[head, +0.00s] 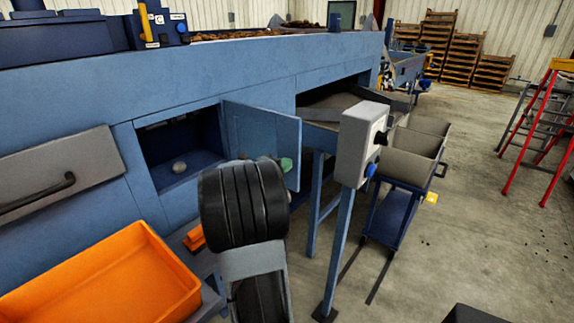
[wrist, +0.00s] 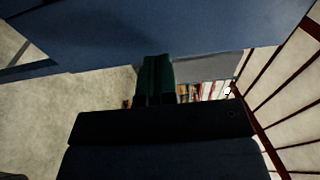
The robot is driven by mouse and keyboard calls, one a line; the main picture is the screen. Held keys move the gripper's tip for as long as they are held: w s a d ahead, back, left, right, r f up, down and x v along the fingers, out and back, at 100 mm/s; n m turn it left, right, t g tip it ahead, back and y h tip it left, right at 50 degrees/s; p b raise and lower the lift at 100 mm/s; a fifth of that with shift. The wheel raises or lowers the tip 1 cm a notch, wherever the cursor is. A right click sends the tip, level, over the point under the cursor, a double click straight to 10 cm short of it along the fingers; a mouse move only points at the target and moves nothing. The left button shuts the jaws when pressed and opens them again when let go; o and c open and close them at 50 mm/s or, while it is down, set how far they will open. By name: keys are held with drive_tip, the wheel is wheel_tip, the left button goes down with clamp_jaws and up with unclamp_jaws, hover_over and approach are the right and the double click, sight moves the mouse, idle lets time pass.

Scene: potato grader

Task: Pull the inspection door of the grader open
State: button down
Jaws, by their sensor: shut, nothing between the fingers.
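The inspection door (head: 258,140) is a flat blue panel on the grader's side. In the head view it stands swung out to the right of a dark rectangular opening (head: 165,165). A small pale, rounded thing (head: 179,167) lies inside the opening. My gripper (wrist: 157,65) shows in the wrist view as dark green fingers, shut with nothing between them. A blue surface (wrist: 160,25) lies just beyond the fingertips; contact cannot be told. In the head view my black wrist hides most of the gripper. A small green part (head: 286,164) shows against the door's lower right.
An orange tray (head: 110,285) stands at the lower left, below a grey panel with a black handle (head: 40,197). A grey control box (head: 358,145) on a blue post stands right of the door. A bin trolley (head: 405,160) and red ladder (head: 545,125) are farther right.

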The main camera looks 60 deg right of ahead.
drive_tip(key=s+b+v, duration=0.1)
drive_tip(key=b+v, duration=0.1)
drive_tip(key=v, duration=1)
drive_tip(key=shift+s+a, duration=0.25)
drive_tip(key=shift+a, duration=0.15)
